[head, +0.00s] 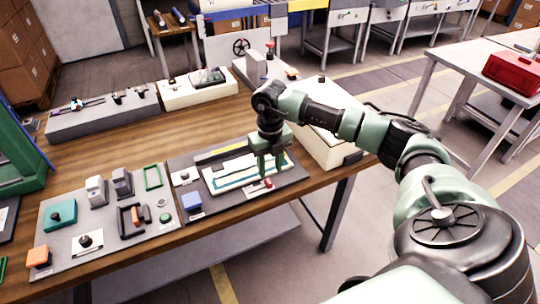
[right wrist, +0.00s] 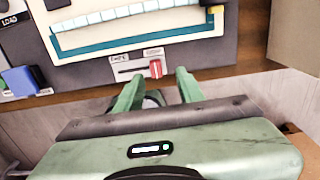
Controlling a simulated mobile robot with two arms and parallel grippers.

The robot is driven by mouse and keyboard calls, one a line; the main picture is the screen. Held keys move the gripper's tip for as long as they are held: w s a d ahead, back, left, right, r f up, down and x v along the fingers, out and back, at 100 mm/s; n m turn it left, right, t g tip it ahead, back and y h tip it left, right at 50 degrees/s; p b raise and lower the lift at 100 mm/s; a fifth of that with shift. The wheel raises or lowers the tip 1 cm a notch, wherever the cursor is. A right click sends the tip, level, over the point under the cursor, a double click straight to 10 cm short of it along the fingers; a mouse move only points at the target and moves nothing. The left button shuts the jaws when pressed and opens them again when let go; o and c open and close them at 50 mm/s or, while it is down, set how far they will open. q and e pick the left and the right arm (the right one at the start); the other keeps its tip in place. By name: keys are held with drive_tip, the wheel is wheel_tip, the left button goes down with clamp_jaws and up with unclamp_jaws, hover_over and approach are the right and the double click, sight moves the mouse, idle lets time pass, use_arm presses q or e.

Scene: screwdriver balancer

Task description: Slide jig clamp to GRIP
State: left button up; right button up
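The jig clamp is a small slider with a red knob (right wrist: 156,68) on a pale plate (right wrist: 128,72) at the front edge of the jig panel. In the right wrist view the knob sits at the right end of its slot. Small labels stand above the slot's two ends; I cannot read them surely. The red knob also shows in the head view (head: 269,183), just beside my right gripper (head: 264,172). In the right wrist view my right gripper (right wrist: 158,92) has its fingers apart, with the knob beyond the gap and nothing between them. My left gripper is out of view.
Behind the slider lies a white jig tray with a teal frame (head: 220,182). A blue block (head: 192,201) is to its left. A grey panel (head: 150,227) with several fixtures lies further left. A pale box (head: 330,150) stands at the right table end.

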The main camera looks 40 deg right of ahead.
sight(270, 180)
drive_tip(key=shift+r, duration=1.55)
